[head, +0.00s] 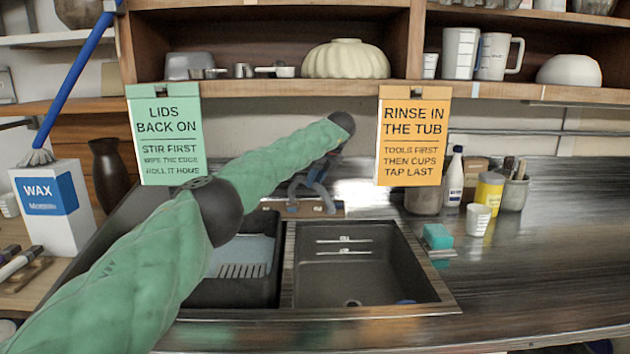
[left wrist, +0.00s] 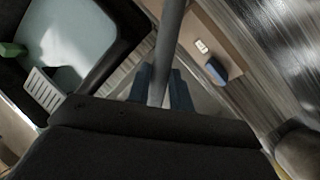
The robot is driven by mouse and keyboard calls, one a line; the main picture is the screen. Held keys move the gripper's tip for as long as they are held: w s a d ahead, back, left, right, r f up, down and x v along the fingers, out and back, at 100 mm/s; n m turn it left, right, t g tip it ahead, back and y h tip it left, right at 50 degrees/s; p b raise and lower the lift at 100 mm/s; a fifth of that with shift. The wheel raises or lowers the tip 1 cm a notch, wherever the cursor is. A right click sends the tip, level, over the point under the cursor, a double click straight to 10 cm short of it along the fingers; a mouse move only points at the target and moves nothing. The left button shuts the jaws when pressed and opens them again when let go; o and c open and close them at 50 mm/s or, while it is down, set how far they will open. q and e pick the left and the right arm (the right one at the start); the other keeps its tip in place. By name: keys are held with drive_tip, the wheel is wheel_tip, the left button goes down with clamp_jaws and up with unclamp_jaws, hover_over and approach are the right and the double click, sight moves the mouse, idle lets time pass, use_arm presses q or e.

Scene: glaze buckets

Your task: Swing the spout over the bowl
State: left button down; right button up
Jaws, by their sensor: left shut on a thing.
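My left arm, in a green sleeve, reaches across the left bowl to the back of the sink. My left gripper (head: 318,182) is there, partly hidden by my arm. In the left wrist view its two blue fingers (left wrist: 160,92) are shut on the spout, a grey tube (left wrist: 170,35). The spout's free end cannot be made out. The sink has a left bowl (head: 207,292) holding a pale blue piece and a slotted white piece, and a dark, mostly empty right bowl (head: 350,270). My right gripper is out of view.
A green card (head: 165,135) and an orange card (head: 413,140) hang from the shelf above the sink. A teal sponge (head: 438,236), a white cup (head: 478,219) and bottles stand right of the sink. A white wax box (head: 52,208) stands at the left. The right counter is largely clear.

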use_arm(q)
drive_tip(key=shift+d, duration=0.1)
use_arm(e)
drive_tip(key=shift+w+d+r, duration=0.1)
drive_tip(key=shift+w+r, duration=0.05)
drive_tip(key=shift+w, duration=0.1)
